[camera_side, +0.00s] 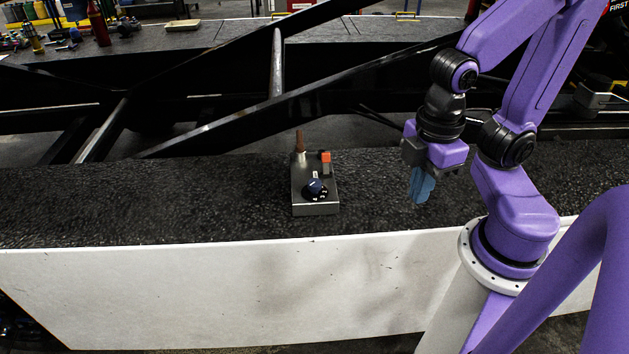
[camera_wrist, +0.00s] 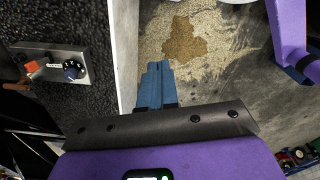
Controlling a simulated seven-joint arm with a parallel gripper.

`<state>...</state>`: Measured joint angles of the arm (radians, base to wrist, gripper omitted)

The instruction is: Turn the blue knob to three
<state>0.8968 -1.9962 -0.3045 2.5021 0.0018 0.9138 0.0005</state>
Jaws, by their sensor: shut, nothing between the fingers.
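The blue knob (camera_side: 314,187) sits on the front part of a small grey metal box (camera_side: 318,208) that rests on the black belt. The knob has a pale pointer mark and a dial around it, but the numbers are too small to read. In the wrist view the knob (camera_wrist: 73,70) is at the left on the box's face (camera_wrist: 54,56). My gripper (camera_side: 421,190) has blue fingers and is shut and empty. It hangs to the right of the box, well apart from it. In the wrist view the fingertips (camera_wrist: 158,66) point past the belt's white side edge.
The box also carries an orange block-shaped switch (camera_side: 325,158) and a brown upright lever (camera_side: 300,142). Black frame beams (camera_side: 300,100) cross behind the belt. The black belt (camera_side: 130,200) is clear left of the box. A white side panel (camera_side: 200,290) edges it in front.

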